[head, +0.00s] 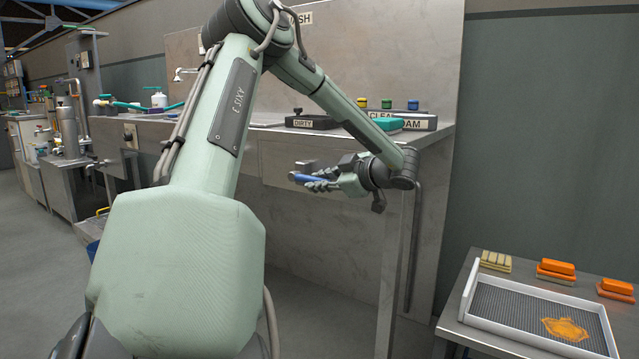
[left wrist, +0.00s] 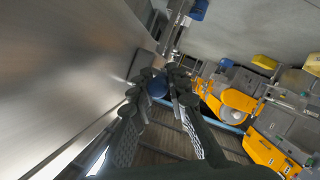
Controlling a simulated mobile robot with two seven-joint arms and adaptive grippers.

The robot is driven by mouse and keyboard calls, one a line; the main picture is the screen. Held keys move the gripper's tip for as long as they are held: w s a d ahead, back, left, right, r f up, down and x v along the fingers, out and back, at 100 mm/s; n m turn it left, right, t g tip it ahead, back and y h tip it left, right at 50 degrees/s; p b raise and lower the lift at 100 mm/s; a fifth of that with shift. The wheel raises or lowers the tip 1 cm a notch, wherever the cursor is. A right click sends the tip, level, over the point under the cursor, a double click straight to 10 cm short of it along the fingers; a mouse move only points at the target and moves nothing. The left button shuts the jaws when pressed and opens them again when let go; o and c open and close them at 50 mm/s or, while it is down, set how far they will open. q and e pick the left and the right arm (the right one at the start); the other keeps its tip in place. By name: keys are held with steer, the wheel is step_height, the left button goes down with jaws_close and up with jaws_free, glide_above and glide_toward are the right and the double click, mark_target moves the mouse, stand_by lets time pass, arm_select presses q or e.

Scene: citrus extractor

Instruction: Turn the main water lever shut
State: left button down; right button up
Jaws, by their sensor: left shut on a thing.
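The lever's blue handle (head: 308,178) sits at the front face of the metal sink counter, beside a small metal valve fitting (head: 304,166). My left gripper (head: 322,181) is shut on the blue handle, its fingers partly hiding it. In the left wrist view the blue handle (left wrist: 157,84) shows as a rounded blue end between the fingertips of my left gripper (left wrist: 160,88). The handle looks roughly level in the head view, pointing left from the fingers. My right gripper is not in view.
The counter (head: 440,135) holds a black DIRTY tray (head: 312,122) and a teal item (head: 388,124) close above the gripper. A side table at lower right bears a white-rimmed tray (head: 470,296) and orange blocks (head: 556,267). Open floor (head: 315,310) lies below the counter.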

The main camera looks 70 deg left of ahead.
arm_select(q)
steer(key=c, duration=1.5)
jaws_free()
steer(key=shift+f, duration=0.1)
steer(key=shift+o, duration=0.2)
steer(key=v, duration=1.2)
